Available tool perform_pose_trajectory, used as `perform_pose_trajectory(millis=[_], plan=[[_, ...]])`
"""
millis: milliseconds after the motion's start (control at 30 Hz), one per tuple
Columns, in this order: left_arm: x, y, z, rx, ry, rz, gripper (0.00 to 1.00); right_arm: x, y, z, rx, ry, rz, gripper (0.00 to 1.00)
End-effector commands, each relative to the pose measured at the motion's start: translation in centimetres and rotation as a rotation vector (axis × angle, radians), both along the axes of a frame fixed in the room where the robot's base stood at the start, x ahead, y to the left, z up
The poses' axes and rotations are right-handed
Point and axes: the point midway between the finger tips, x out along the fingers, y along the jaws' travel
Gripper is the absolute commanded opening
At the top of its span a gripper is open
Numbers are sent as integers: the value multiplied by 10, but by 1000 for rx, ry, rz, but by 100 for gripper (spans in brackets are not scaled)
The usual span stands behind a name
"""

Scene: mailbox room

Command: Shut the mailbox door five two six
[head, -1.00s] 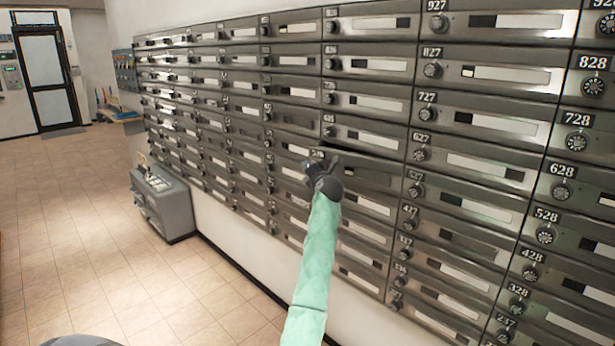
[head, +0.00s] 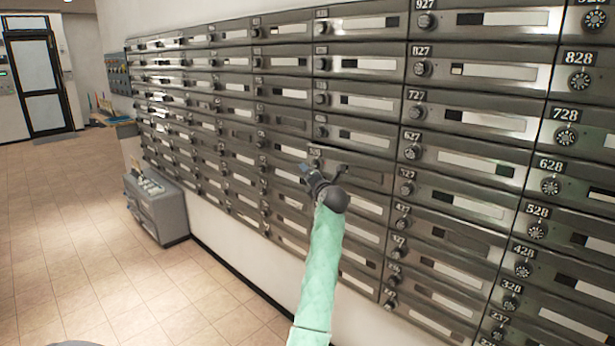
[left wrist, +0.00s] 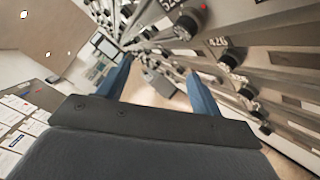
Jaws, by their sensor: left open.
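The mailbox door five two six (head: 352,171) is in the wall of boxes in the head view, just right of and behind my left gripper (head: 322,172). Its small number plate is too blurred to read surely. My right gripper is not in view.
Rows of metal mailboxes with round dials (head: 411,151) fill the wall on the right. A grey cabinet (head: 157,208) stands on the floor by the wall. A dark-framed door (head: 38,80) is at the far left. The tiled floor (head: 90,260) is clear.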

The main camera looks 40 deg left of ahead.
Motion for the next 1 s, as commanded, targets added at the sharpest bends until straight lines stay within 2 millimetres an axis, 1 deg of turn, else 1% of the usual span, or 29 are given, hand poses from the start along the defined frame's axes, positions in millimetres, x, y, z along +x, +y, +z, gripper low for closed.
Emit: perform_pose_trajectory(millis=[33, 200, 500, 567, 600, 733, 833, 867, 1000], plan=[[-3, -6, -2, 0, 0, 0, 66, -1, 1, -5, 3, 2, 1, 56], [-10, -17, -1, 0, 0, 1, 66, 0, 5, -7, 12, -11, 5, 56], [-11, -19, 0, 0, 0, 1, 66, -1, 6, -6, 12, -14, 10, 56], [-11, -19, 0, 0, 0, 1, 56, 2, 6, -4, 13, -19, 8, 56], [-11, -19, -1, 0, 2, 0, 48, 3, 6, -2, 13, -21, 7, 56], [-15, -18, -10, 1, 24, 1, 22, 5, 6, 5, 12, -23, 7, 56], [-26, -5, -15, 25, 58, 14, 3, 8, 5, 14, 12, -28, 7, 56], [-31, 1, -16, 36, 71, 21, 0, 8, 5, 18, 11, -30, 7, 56], [-50, 27, -14, 104, 129, 40, 0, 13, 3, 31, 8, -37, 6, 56]])
